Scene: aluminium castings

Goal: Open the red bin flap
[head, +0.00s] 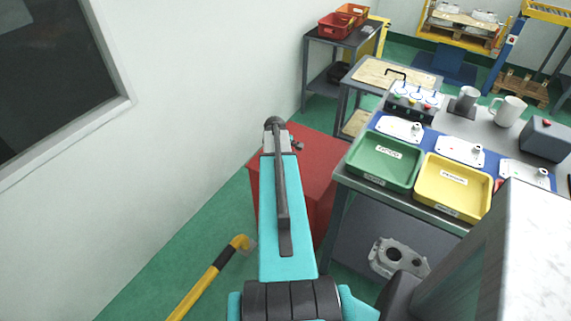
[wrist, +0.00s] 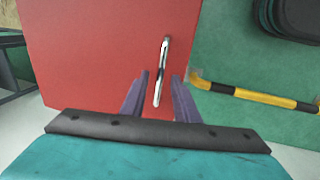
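The red bin (head: 318,165) stands on the floor between the white wall and the workbench, partly hidden behind my arm in the head view. In the wrist view its red flap face (wrist: 85,55) fills the left and middle. A slim silver bar handle (wrist: 164,50) stands out on that face near its right edge. My gripper (wrist: 160,82) is open, its two purple-grey fingers apart on either side of the handle's lower end. Whether the fingers touch the handle I cannot tell. In the head view the fingers are hidden by my arm. The flap appears shut.
The grey workbench holds a green tray (head: 384,163), a yellow tray (head: 452,188) and several castings. Another casting (head: 396,258) is below the bench. A yellow rail (head: 208,277) stands left of the bin over the green floor; it also shows in the wrist view (wrist: 262,97).

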